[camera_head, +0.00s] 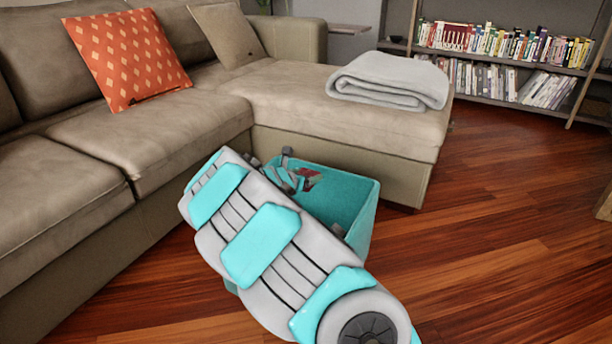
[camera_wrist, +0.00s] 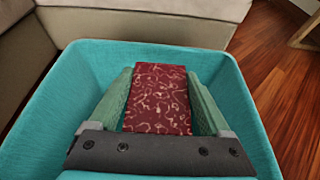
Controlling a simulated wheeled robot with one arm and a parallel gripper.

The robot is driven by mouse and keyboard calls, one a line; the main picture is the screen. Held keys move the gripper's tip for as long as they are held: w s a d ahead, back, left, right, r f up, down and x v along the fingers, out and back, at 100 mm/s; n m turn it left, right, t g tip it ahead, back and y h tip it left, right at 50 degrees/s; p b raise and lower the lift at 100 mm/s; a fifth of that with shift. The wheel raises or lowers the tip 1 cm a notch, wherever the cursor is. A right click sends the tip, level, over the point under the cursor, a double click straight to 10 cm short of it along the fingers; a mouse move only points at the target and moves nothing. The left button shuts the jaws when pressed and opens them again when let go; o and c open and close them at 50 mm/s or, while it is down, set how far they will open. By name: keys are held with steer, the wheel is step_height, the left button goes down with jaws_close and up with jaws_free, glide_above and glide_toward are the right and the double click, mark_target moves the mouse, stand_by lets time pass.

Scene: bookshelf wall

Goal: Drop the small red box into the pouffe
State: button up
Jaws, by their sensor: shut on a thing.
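The small red box (camera_wrist: 158,98), dark red with a pale squiggly pattern, is held between the two green fingers of my gripper (camera_wrist: 160,100) in the wrist view. A small red patch of the box (camera_head: 312,179) also shows in the head view beside my gripper (camera_head: 300,180). The pouffe (camera_head: 352,192) is a turquoise open-topped square container on the floor. In the wrist view its rim and walls (camera_wrist: 52,115) surround the box and fingers, which are over or within its opening. I cannot tell how deep they are. My arm hides the pouffe's near left part in the head view.
A beige corner sofa (camera_head: 300,95) stands close behind and left of the pouffe. It carries an orange cushion (camera_head: 127,62) and a folded grey blanket (camera_head: 390,80). Bookshelves (camera_head: 505,60) stand at the back right. The wooden floor (camera_head: 490,220) to the right is clear.

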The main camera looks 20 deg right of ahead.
steer(key=shift+f, duration=0.4)
steer(key=shift+r, duration=0.1)
steer(key=o, duration=1.2)
steer(key=shift+o, duration=0.2)
steer(key=p+v, duration=0.1)
steer(key=v, duration=0.6)
steer(key=shift+s+a+r, duration=0.15)
steer(key=shift+s+a, duration=0.1)
steer(key=shift+a, duration=0.05)
